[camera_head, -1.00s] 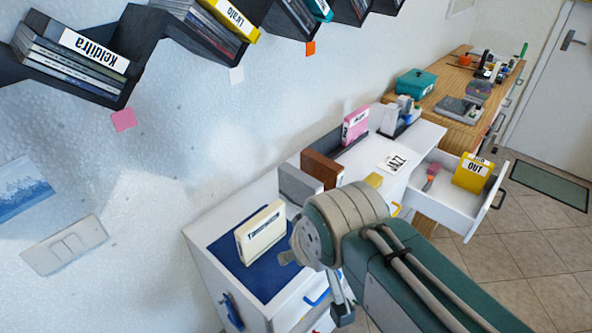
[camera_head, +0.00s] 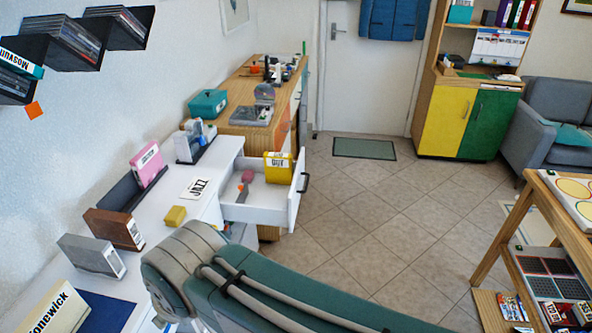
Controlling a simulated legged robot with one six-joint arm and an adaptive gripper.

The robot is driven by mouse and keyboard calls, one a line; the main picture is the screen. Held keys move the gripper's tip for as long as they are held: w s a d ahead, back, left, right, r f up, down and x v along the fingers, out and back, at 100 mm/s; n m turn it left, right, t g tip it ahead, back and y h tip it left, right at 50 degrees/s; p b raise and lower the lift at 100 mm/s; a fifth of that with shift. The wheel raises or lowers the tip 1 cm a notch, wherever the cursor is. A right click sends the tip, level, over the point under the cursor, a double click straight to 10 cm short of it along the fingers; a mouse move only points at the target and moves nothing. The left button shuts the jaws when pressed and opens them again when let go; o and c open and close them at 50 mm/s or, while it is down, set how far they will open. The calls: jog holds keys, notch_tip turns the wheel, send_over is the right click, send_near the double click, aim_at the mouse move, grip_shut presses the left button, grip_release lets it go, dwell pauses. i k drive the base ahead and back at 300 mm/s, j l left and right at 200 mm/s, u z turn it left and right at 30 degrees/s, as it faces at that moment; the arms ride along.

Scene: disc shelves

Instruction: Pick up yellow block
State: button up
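A small plain yellow block (camera_head: 175,216) lies on the white desk top (camera_head: 205,165), near its front edge and left of the open drawer. Nothing covers it. A larger yellow box marked "OUT" (camera_head: 278,168) stands inside the open white drawer (camera_head: 262,213). My arm crosses the lower middle of the view, in front of the desk and below the block. My gripper is not in view, so I cannot see what it holds.
A card marked "JAZZ" (camera_head: 197,188) lies behind the block. A brown box (camera_head: 113,229), a grey box (camera_head: 92,256) and a pink box (camera_head: 147,164) stand to its left. The drawer juts out. The tiled floor (camera_head: 385,215) is open toward the door.

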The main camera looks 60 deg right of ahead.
aim_at(279, 166)
jog(key=z, duration=1.65)
jog(key=i+l+u, duration=0.1)
jog(key=u, duration=0.3)
jog(key=i+l+u, duration=0.15)
jog(key=u, duration=0.2)
jog(key=i+l+u, duration=0.2)
jog(key=i+l, duration=0.15)
jog(key=l, duration=0.25)
jog(key=i+l+u, duration=0.15)
jog(key=l, duration=0.2)
jog(key=i+l+u, duration=0.1)
jog(key=l, duration=0.25)
jog(key=i+l+u, duration=0.1)
jog(key=l, duration=0.25)
jog(key=i+l, duration=0.15)
jog(key=l, duration=0.25)
jog(key=i+l, duration=0.15)
jog(key=l, duration=0.25)
jog(key=i+l, duration=0.15)
jog(key=l, duration=0.2)
jog(key=i+l, duration=0.15)
jog(key=l, duration=0.25)
